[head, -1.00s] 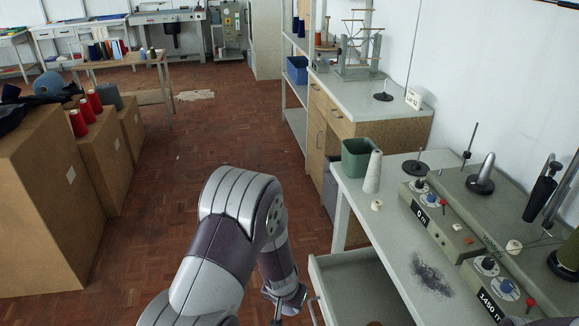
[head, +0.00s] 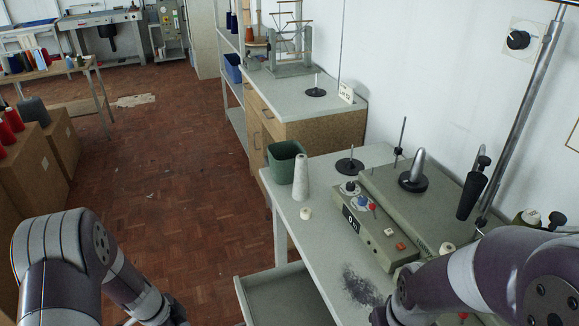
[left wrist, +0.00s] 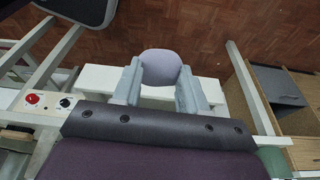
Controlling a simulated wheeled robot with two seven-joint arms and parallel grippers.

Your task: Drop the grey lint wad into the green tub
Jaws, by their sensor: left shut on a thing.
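A smooth, rounded grey piece, which I take to be the grey lint wad (left wrist: 162,68), sits between the two fingers of my left gripper (left wrist: 159,85) in the left wrist view. The fingers press its sides, above the floor. In the head view my left arm is at lower left and its gripper is cut off by the bottom edge. The green tub (head: 286,161) stands at the far left corner of the worktable, its inside mostly hidden. My right arm comes in from the right over the table; its fingers are not clear at the bottom edge.
A white cone (head: 301,178) stands against the tub's near side, with a small white spool (head: 306,213) in front. A dark fuzzy patch (head: 360,286) lies on the table. The drawer (head: 290,300) below is open. Control boxes (head: 375,225) fill the table's right.

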